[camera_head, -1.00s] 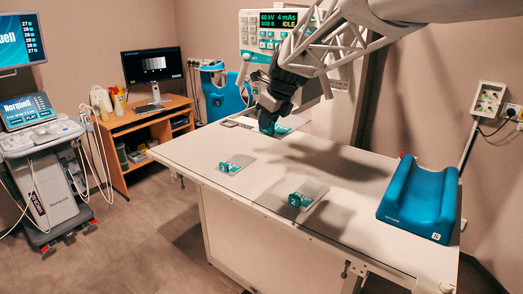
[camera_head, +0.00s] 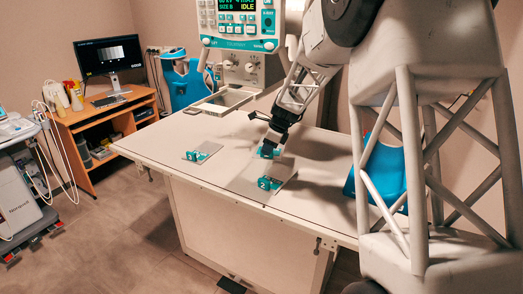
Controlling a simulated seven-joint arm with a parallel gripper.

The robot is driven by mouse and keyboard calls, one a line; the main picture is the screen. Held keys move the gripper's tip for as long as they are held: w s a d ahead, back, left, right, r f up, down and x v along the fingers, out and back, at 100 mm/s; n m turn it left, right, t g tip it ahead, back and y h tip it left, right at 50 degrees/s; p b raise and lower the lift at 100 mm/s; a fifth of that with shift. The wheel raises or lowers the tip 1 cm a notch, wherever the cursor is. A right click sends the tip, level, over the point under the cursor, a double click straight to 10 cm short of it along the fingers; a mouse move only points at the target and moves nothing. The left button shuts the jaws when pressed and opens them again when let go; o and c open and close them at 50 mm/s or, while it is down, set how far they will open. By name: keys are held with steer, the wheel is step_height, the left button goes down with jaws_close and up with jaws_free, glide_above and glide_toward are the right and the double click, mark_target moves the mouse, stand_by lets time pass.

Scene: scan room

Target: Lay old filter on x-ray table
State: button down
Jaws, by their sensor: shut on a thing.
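My gripper (camera_head: 270,145) is shut on the teal handle of the old filter (camera_head: 267,152), over the middle of the x-ray table (camera_head: 325,203). Much of the filter is hidden by the gripper or hard to tell from the shadow below. I cannot tell whether it touches the table. A grey plate with a teal handle marked 2 (camera_head: 265,184) lies just in front of it, nearer the table's front edge. Another plate with a teal handle (camera_head: 195,155) lies to the left, apart from the gripper.
A teal-fronted control unit (camera_head: 238,22) reading IDLE stands behind the table, with an open tray-like frame (camera_head: 224,101) below it. A blue cradle (camera_head: 384,172) sits at the right, partly hidden by my arm. The table's left end is clear.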

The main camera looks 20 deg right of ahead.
steer(key=shift+n, duration=0.6)
steer(key=d+f, duration=0.1)
steer(key=f, duration=0.1)
steer(key=d+f, duration=0.2)
steer(key=f, duration=0.1)
steer(key=w+d+f, duration=0.1)
steer(key=d+f, duration=0.1)
steer(key=f, duration=0.1)
steer(key=shift+d, duration=0.1)
glide_toward(230, 176)
steer(key=shift+w+a+f, duration=0.4)
steer(key=shift+w+a, duration=0.25)
steer(key=shift+f, duration=1.8)
steer(key=shift+f, duration=0.15)
steer(key=c, duration=1.1)
jaws_free()
